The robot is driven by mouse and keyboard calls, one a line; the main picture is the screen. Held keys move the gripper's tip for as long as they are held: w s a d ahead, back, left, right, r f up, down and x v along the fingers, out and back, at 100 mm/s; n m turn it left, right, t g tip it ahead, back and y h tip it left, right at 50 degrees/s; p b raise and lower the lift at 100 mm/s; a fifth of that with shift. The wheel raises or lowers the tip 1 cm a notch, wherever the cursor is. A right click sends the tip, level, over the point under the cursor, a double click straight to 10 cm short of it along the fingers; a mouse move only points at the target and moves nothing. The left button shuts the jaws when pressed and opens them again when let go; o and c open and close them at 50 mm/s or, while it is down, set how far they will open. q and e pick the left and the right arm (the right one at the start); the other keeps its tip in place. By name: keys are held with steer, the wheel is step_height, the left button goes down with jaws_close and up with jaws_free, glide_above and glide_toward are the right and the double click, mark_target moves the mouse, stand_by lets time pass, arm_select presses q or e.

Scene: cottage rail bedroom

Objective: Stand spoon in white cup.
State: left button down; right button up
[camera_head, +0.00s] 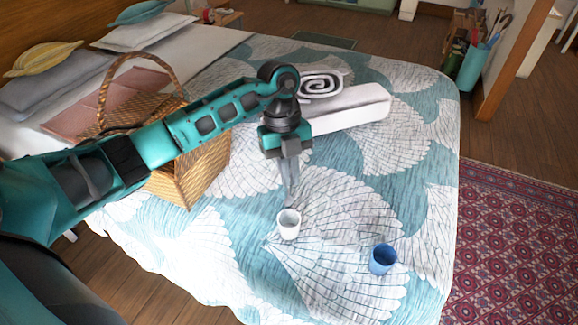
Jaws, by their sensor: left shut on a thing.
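The white cup (288,226) stands upright on the patterned bedspread, near the middle of the head view. My left gripper (289,153) is above it, pointing down, shut on the grey spoon (290,190). The spoon hangs roughly upright, and its lower end is at the cup's mouth in the picture. I cannot tell whether the spoon's end is inside the cup or just above or behind its rim. My right gripper is not in the view.
A blue cup (382,259) stands on the bed to the right of the white cup. A wicker basket (198,165) stands behind my left arm. Rolled and folded white towels (352,107) lie farther back. The bedspread between the cups is clear.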

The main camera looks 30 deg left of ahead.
mark_target(288, 194)
arm_select(q)
steer(key=shift+f+b, duration=1.5)
steer(key=shift+f, duration=0.5)
steer(key=shift+f+b, duration=1.35)
steer(key=shift+f, duration=1.05)
steer(key=c, duration=1.2)
jaws_free()
steer(key=shift+o, duration=0.2)
steer(key=v, duration=1.3)
steer(key=shift+p, duration=0.4)
